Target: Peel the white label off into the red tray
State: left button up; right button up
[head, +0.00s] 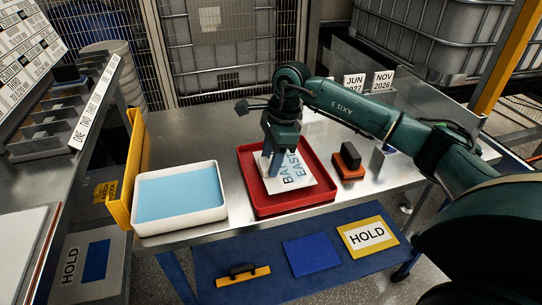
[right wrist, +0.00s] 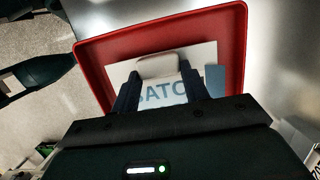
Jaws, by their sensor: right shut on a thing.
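The white label (head: 290,172) with large blue letters is over the red tray (head: 325,183). It spans part of the tray floor; I cannot tell whether it touches the floor. My right gripper (head: 272,160) points down over the tray and is shut on the label's left side. In the right wrist view, the lettered label (right wrist: 162,92) shows between and beyond the fingers (right wrist: 162,85), with a pale rounded piece between them. The exact grip is hidden. The red tray (right wrist: 240,50) surrounds the label there. My left gripper is out of view.
A white tray with a blue surface (head: 181,191) stands left of the red tray. An orange and black block (head: 349,160) sits close on its right. Date cards (head: 383,81) stand behind. A lower shelf holds a HOLD sign (head: 367,237) and a yellow-based handled tool (head: 243,275).

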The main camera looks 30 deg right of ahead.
jog(key=shift+b+x, duration=0.45)
jog(key=shift+x, duration=0.35)
jog(key=shift+d, duration=0.2)
jog(key=shift+f, duration=0.15)
jog(key=o, duration=1.7)
jog(key=shift+o, duration=0.2)
jog(key=p+v, duration=0.5)
jog(key=v, duration=0.4)
